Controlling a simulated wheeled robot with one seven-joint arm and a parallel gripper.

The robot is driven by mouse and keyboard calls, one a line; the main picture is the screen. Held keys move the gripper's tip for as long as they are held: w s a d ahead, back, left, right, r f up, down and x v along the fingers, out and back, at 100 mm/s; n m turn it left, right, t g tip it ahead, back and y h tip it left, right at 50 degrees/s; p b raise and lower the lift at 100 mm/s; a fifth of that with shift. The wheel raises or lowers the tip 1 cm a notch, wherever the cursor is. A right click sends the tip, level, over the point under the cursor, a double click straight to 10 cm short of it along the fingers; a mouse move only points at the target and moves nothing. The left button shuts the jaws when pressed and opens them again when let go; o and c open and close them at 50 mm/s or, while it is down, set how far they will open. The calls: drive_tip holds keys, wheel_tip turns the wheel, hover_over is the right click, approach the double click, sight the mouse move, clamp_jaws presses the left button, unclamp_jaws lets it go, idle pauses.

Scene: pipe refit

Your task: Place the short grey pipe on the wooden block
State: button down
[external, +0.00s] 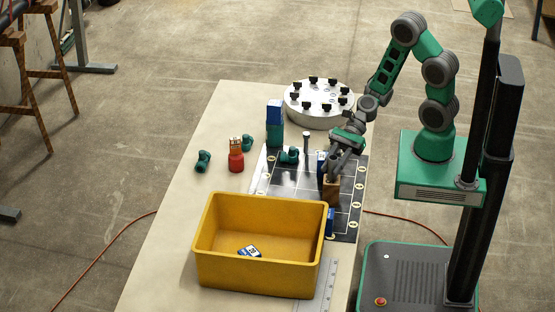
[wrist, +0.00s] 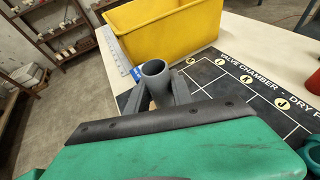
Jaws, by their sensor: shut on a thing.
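My gripper (external: 334,174) is over the right part of the black marked mat (external: 350,205) in the external view. In the wrist view its two dark fingers (wrist: 160,92) are shut on the short grey pipe (wrist: 155,72), which is upright with its open end up. The wooden block (external: 331,192) stands on the mat right below the gripper in the external view. In the wrist view a small bit of wood colour shows beneath the pipe. The fingers hide the pipe's lower end, so I cannot tell whether it touches the block.
A yellow bin (external: 258,275) with a small blue and white item (external: 249,251) stands in front. Blue pieces (external: 330,222) are close to the block. Behind are a round bolted flange (external: 318,108), a blue-and-green stack (external: 274,122), a red fitting (external: 236,160) and green elbows (external: 203,161).

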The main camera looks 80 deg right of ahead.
drive_tip(key=c, duration=1.1)
unclamp_jaws()
drive_tip(key=shift+f, duration=0.15)
drive_tip(key=shift+d+r, duration=0.1)
drive_tip(key=shift+r, duration=0.15)
drive_tip(key=s+d+r+n+g+h, duration=0.1)
drive_tip(key=s+d+n+g+h, duration=0.1)
drive_tip(key=d+n+h, duration=0.35)
drive_tip(key=s+d+r+n+g+h, duration=0.1)
drive_tip(key=s+d+n+g+h, duration=0.15)
drive_tip(key=d+n, duration=0.55)
drive_tip(key=d+r+n+t+h, duration=0.3)
drive_tip(key=d+r+n+h, duration=0.1)
drive_tip(key=r+n, duration=0.5)
drive_tip(key=shift+w, duration=0.3)
